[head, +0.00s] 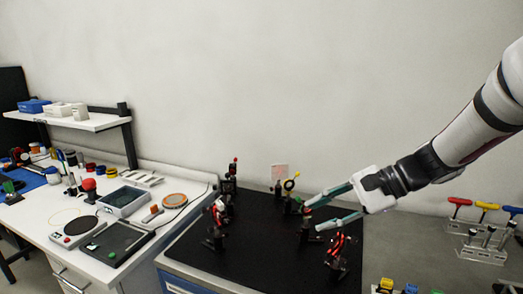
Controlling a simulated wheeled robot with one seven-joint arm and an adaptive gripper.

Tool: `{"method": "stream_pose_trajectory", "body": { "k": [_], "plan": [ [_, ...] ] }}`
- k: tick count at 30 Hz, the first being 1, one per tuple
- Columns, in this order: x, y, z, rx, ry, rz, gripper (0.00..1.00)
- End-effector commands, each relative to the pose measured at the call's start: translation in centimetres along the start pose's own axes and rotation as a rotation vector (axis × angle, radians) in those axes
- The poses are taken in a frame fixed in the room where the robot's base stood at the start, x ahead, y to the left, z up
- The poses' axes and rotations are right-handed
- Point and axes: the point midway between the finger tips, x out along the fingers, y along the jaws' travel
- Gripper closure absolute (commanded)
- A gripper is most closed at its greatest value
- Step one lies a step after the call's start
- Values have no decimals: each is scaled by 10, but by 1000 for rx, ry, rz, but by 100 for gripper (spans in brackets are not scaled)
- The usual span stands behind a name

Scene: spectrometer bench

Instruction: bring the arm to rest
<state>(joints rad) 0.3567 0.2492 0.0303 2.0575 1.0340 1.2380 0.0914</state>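My gripper (314,218) reaches in from the right at the end of my white and black arm. Its two greenish fingers are spread apart, pointing left over the black board (265,262). I see nothing held between them. The fingertips are close to small dark optical mounts, one with a yellow ring (290,185); whether they touch cannot be told.
Dark mounts with red parts stand on the board, at front right (337,262) and left (215,230). A clear rack (484,250) and coloured-handled tools (487,207) are at right. A white bench (40,222) with trays and a shelf (85,122) lies left. The air above is clear.

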Motion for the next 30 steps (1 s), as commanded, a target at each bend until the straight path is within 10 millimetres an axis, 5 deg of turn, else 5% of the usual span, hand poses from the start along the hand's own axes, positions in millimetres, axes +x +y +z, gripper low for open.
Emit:
{"method": "stream_pose_trajectory", "body": {
  "k": [3,12,21,30],
  "plan": [
    [-6,23,40,-159,76,131,68],
    [-39,87,101,-553,291,419,68],
    [-84,138,128,-944,535,641,68],
    [-109,156,132,-1131,665,736,68]
  ]
}}
